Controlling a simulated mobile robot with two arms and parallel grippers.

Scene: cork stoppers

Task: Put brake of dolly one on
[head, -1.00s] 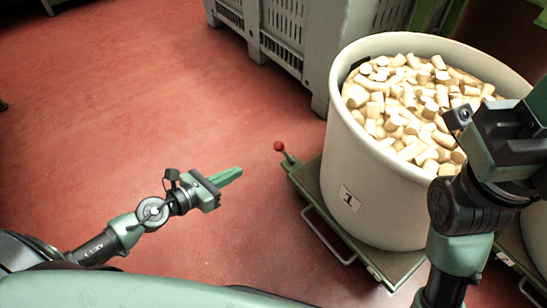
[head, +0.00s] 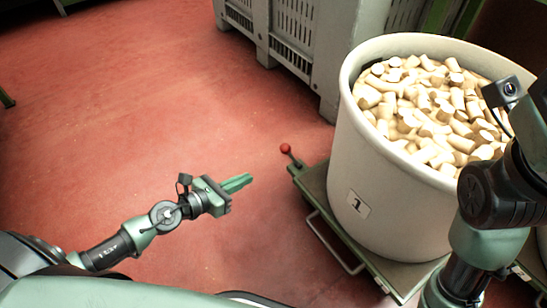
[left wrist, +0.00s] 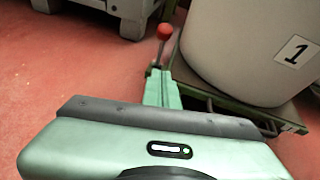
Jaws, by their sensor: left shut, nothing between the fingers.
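The dolly labelled one (head: 317,181) is a green platform under a large pale tub (head: 400,205) marked "1". Its brake lever is a short rod with a red ball knob (head: 286,148) at the dolly's far left corner, standing tilted. My left gripper (head: 250,179) is shut and empty, left of the dolly and short of the lever, apart from it in the head view. In the left wrist view the red knob (left wrist: 165,31) shows just beyond the green fingers (left wrist: 161,85). My right arm (head: 500,190) stands in front of the tub; its fingertips are out of view.
The tub is full of cork stoppers (head: 430,110). A grey slatted crate (head: 290,45) stands behind the dolly. A metal handle loop (head: 333,245) sticks out at the dolly's near left side. The red floor to the left is clear.

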